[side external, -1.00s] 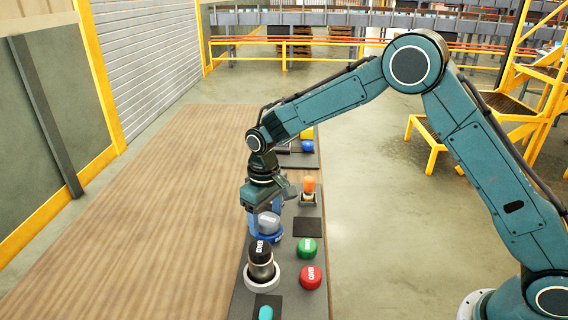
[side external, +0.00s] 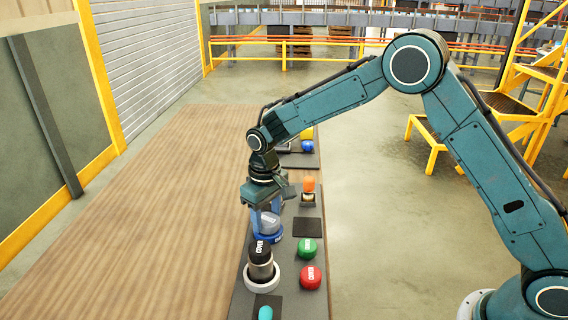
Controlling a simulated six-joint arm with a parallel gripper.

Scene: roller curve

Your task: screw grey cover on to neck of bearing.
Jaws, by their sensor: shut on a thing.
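The grey cover (side external: 269,222) sits between the fingers of my gripper (side external: 266,218), which is shut on it. The cover is directly over a blue ring-shaped base (side external: 271,239) on the dark board. The bearing's neck is hidden under the cover and behind the fingers. I cannot tell how far the cover is seated. My gripper points straight down.
A black cover (side external: 260,251) stands on a part in a white ring (side external: 262,284) just in front. Green (side external: 308,248) and red (side external: 310,277) covers lie to the right. An orange piece (side external: 309,184) stands farther back. The wooden table (side external: 150,230) is clear at left.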

